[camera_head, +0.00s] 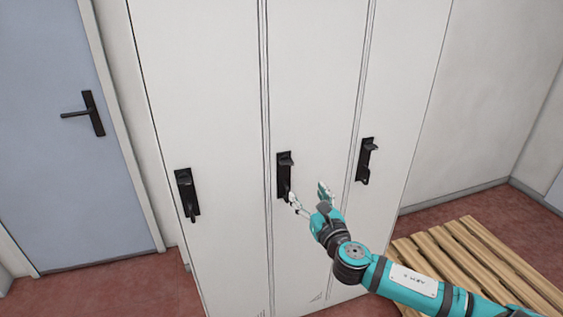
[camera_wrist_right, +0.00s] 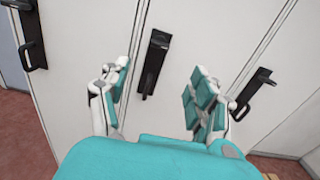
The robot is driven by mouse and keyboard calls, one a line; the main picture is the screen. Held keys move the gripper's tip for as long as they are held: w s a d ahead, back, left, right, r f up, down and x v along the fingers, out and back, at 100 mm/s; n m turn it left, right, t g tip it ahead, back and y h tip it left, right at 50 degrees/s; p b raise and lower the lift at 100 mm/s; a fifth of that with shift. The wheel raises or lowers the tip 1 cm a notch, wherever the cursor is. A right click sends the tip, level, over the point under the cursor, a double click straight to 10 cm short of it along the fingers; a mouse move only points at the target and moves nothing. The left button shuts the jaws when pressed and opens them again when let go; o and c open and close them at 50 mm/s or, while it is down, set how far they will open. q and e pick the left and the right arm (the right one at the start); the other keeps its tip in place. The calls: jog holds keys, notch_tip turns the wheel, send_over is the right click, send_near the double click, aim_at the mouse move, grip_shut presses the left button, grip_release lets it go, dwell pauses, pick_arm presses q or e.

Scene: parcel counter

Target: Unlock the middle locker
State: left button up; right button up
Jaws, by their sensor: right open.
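The middle locker (camera_head: 306,70) is a tall white door between two similar doors. Its black latch (camera_head: 284,172) has a plate with a knob at the top and a lever hanging down at the bottom. My right gripper (camera_head: 308,196) is open and empty, just right of the lower end of this latch. In the right wrist view the middle latch (camera_wrist_right: 155,62) shows ahead, between the two spread fingers of my right gripper (camera_wrist_right: 158,88). I cannot tell whether a fingertip touches the lever. My left gripper is not in view.
The left locker has a black latch (camera_head: 187,194) and the right locker has one (camera_head: 366,160). A blue door (camera_head: 60,150) with a black handle stands at the left. A wooden pallet (camera_head: 470,255) lies on the red floor at the right.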

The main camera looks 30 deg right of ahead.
send_near(288, 165)
jog(key=p+x, duration=0.1)
jog(key=x, duration=0.8)
jog(key=shift+w+p, duration=0.2)
jog(key=shift+p, duration=0.1)
jog(key=shift+w+d, duration=0.15)
jog(key=shift+w, duration=0.25)
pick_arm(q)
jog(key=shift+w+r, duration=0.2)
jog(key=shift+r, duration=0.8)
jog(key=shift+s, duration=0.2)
pick_arm(e)
jog(key=c, duration=1.2)
